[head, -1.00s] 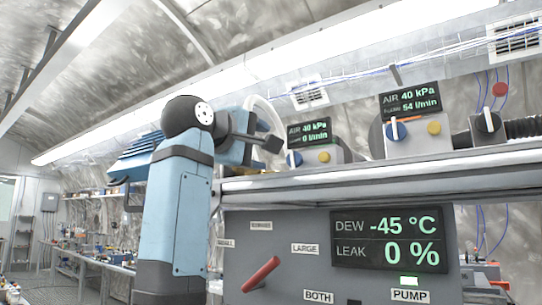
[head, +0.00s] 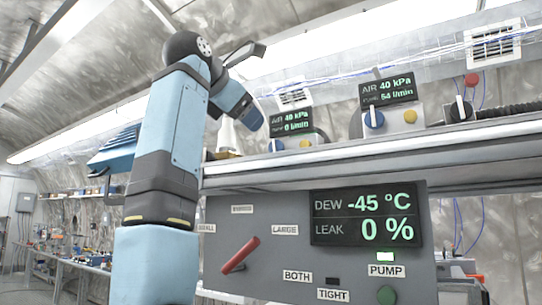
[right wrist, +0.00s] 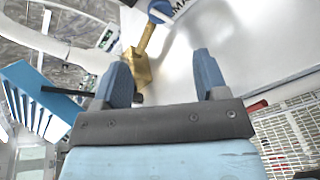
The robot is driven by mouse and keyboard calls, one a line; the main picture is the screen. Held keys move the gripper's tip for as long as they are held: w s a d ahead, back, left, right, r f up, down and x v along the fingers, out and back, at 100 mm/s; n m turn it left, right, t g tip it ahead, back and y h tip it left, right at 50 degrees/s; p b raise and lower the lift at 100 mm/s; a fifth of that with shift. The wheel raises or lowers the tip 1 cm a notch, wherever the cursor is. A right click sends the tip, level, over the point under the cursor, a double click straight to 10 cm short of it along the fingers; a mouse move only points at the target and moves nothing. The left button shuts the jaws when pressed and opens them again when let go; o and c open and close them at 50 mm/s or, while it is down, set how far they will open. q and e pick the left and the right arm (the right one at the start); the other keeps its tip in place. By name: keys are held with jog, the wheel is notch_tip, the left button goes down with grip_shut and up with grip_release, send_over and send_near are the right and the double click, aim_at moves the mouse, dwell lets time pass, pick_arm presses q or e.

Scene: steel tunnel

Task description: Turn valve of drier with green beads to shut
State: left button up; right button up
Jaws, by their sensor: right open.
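The right wrist view shows my right gripper (right wrist: 160,64), its two blue fingers spread and nothing between their tips. A brass valve body with a handle (right wrist: 138,66) shows just beyond the fingers, nearer the left finger; I cannot tell whether they touch. A round blue part (right wrist: 160,10) is at its upper end, cut by the frame edge. No green beads can be made out, so I cannot tell which drier this valve belongs to. In the head view my right arm rises at the left and bends over the shelf; its fingertips are unclear there. My left gripper is not in view.
A grey panel has a red lever (head: 239,255) and a display (head: 367,216) reading dew -45 °C and leak 0 %. A white mesh (right wrist: 290,130) shows in the wrist view.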

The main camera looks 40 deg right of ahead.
aim_at(275, 147)
jog(key=w+d+f+n, duration=0.1)
jog(key=d+n, duration=0.1)
jog(key=d, duration=0.1)
jog(key=w+d+f+n+y, duration=0.1)
jog(key=w+d+n, duration=0.1)
jog(key=d, duration=0.2)
jog(key=w+d+f+n, duration=0.1)
jog(key=d+n, duration=0.1)
jog(key=d, duration=0.2)
jog(key=shift+w+d+f, duration=0.1)
jog(key=shift+w+f, duration=0.2)
jog(key=shift+w, duration=0.1)
jog(key=c, duration=0.9)
